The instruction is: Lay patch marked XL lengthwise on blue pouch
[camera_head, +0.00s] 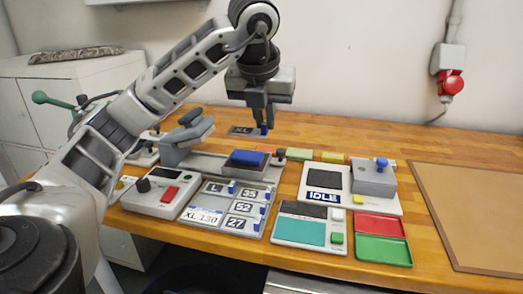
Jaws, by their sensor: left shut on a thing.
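My left gripper (263,121) hangs from above, near the picture's centre. It is shut on the patch marked XL (240,130), a dark flat piece with pale letters and a blue tab at its right end. The patch is held in the air, apart from the blue pouch. The blue pouch (249,158) lies below and in front of it, on a dark grey block of the press. The press's grey upper arm (187,132) is raised to the left of the pouch. My right gripper is not in view.
A rack (222,211) in front holds patches marked L, 35, 52 and 27, beside a label reading XL 130. A control box (160,192) stands left. A device reading IDLE (324,181), a teal-screened unit (299,230) and red and green trays (383,249) stand right.

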